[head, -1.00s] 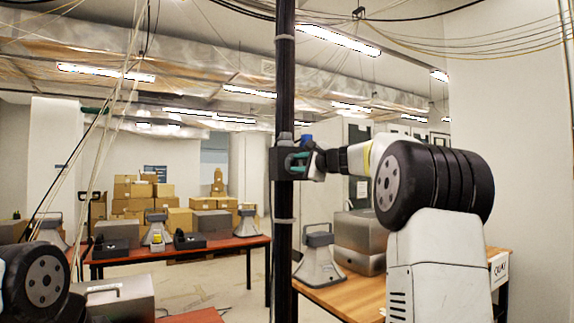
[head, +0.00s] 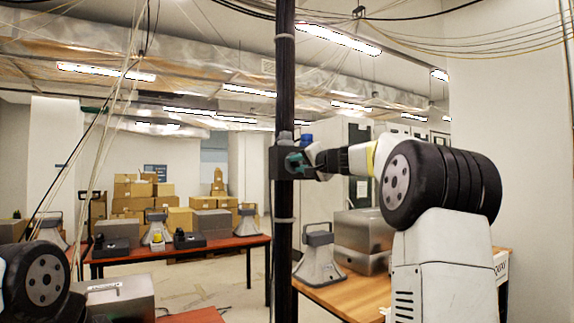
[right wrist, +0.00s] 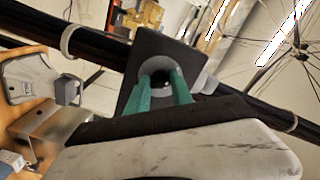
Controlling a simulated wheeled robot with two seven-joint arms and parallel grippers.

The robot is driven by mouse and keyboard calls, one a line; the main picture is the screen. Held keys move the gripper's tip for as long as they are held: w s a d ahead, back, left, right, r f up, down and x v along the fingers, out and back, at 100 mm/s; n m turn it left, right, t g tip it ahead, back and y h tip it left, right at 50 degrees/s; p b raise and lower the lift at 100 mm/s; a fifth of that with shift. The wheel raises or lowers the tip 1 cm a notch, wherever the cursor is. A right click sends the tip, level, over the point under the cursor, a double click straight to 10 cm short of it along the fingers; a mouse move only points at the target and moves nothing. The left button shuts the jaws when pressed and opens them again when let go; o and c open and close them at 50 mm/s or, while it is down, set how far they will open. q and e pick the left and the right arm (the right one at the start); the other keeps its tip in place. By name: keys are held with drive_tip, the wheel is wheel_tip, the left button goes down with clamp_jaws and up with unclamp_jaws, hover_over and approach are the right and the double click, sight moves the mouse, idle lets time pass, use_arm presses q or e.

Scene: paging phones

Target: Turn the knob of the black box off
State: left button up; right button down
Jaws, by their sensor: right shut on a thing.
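The black box (head: 281,162) is fixed to a dark vertical pole (head: 285,90). In the right wrist view the box (right wrist: 142,50) looks tilted, with a round grey knob (right wrist: 160,68) on its face. My right gripper (head: 297,162) is at the box's right side. Its green fingers (right wrist: 161,84) are shut on the knob, one on each side, and hide part of it. A blue piece (head: 306,140) shows at the top of the box. My left arm shows only in part at the lower left, and its gripper is out of view.
A wooden table (head: 345,295) on the right bears metal cases (head: 362,237) and a grey device with a handle (head: 319,258). A red table (head: 222,243) stands behind on the left. Cables hang at the left and overhead.

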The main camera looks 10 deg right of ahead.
drive_tip(key=shift+f+n, duration=0.15)
drive_tip(key=shift+n, duration=0.85)
drive_tip(key=c, duration=1.1)
unclamp_jaws()
drive_tip(key=v, duration=0.7)
drive_tip(key=shift+s+d, duration=0.15)
drive_tip(key=shift+s, duration=0.2)
